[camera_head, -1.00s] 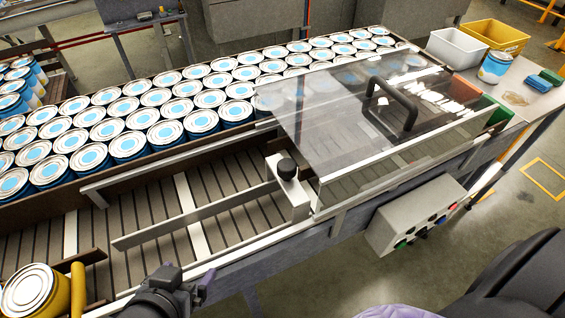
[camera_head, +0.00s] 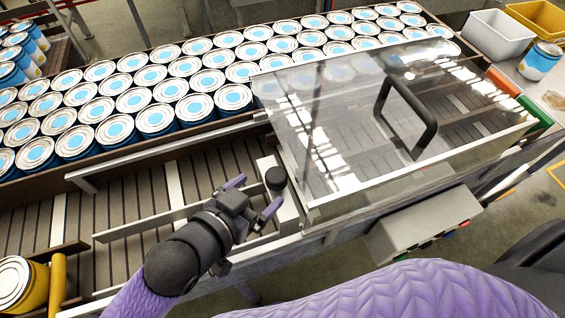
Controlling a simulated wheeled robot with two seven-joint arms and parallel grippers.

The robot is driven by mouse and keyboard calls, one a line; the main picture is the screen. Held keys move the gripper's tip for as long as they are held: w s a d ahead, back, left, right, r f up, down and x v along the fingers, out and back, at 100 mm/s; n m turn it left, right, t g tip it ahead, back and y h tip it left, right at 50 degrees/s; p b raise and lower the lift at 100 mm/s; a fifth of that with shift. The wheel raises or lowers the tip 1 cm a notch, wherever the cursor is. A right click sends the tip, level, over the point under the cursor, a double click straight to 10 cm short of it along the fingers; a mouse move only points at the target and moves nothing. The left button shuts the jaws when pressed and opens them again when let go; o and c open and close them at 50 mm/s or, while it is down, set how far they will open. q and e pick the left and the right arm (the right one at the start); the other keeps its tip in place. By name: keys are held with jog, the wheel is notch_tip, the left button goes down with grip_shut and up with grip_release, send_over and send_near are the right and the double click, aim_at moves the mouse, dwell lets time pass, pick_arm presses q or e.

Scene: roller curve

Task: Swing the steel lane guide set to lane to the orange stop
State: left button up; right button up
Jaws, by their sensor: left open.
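The steel lane guide (camera_head: 140,226) is a long thin bar lying across the slatted lane bed. My arm and gripper hide part of it. A black knob (camera_head: 276,176) stands on a pale block at its right end, beside the clear cover. My left gripper (camera_head: 259,192) is open. Its two purple fingers point at the knob, one at its upper left and one just below it; I cannot tell whether they touch it. An orange-red block (camera_head: 503,83) and a green block (camera_head: 535,112) sit at the far right end of the lanes. My right gripper is out of view.
A clear cover (camera_head: 330,150) with a black handle (camera_head: 408,115) spans the lanes right of the knob. Rows of blue-labelled cans (camera_head: 155,118) fill the belt behind. A control box (camera_head: 420,225) hangs in front. A yellow-sided can (camera_head: 18,285) stands at lower left.

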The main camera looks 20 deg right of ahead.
aim_at(273, 179)
pick_arm(q)
jog(key=x, duration=0.6)
jog(key=shift+w+d+f, duration=0.15)
jog(key=shift+w+f, duration=0.05)
grip_shut()
